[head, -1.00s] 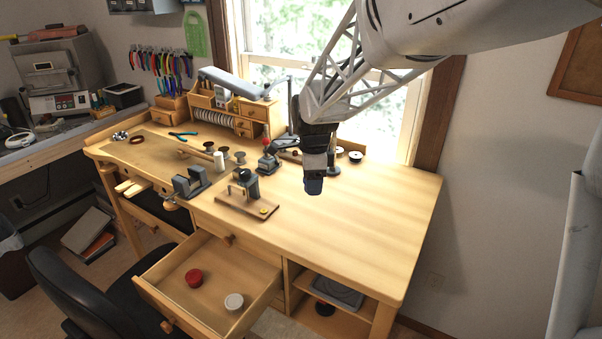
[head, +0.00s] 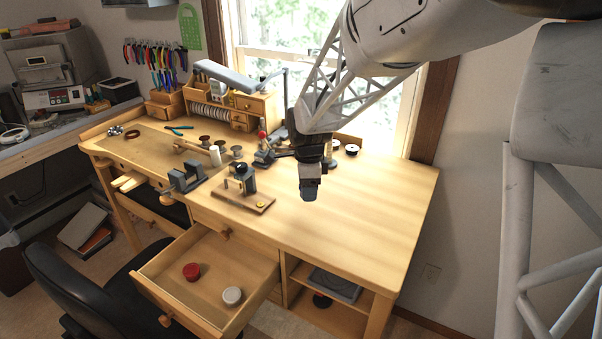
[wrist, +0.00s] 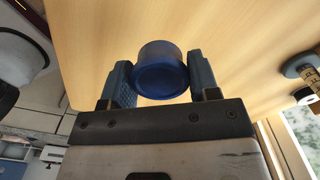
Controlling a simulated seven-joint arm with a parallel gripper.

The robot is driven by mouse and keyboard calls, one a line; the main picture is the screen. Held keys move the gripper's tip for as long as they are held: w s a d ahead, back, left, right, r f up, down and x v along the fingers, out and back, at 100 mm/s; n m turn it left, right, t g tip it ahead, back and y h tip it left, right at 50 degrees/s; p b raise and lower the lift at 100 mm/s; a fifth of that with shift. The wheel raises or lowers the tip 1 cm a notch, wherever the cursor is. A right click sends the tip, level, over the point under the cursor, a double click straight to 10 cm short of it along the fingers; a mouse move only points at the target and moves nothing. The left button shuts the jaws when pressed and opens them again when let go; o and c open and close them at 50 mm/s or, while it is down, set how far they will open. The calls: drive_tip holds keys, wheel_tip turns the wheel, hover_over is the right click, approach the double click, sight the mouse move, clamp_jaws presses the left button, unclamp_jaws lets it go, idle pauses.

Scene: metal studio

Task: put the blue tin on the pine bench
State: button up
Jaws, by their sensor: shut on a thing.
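The blue tin (wrist: 160,72) is round and dark blue. In the wrist view it sits between the two fingers of my gripper (wrist: 162,85), which is shut on it. In the head view my gripper (head: 310,190) points down over the middle of the pine bench (head: 370,210), and the tin is hard to make out at the fingertips. The wrist view shows the bench's bare wood (wrist: 220,30) beyond the tin. I cannot tell exactly how far the tin is above the wood.
A small press on a wooden base (head: 243,195), a vise (head: 186,178) and spools stand left of my gripper. The bench's right part is clear. An open drawer (head: 215,258) below holds a red tin (head: 191,271) and a white tin (head: 232,296). A chair (head: 80,290) stands in front.

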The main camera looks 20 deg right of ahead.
hover_over(297, 179)
drive_tip(key=shift+s+a+f, duration=0.1)
drive_tip(key=shift+f, duration=0.6)
drive_tip(key=shift+f, duration=0.1)
drive_tip(key=shift+f, duration=1.65)
drive_tip(key=shift+f, duration=0.15)
drive_tip(key=o, duration=0.9)
wheel_tip(297, 179, up, 12)
drive_tip(key=shift+r, duration=0.15)
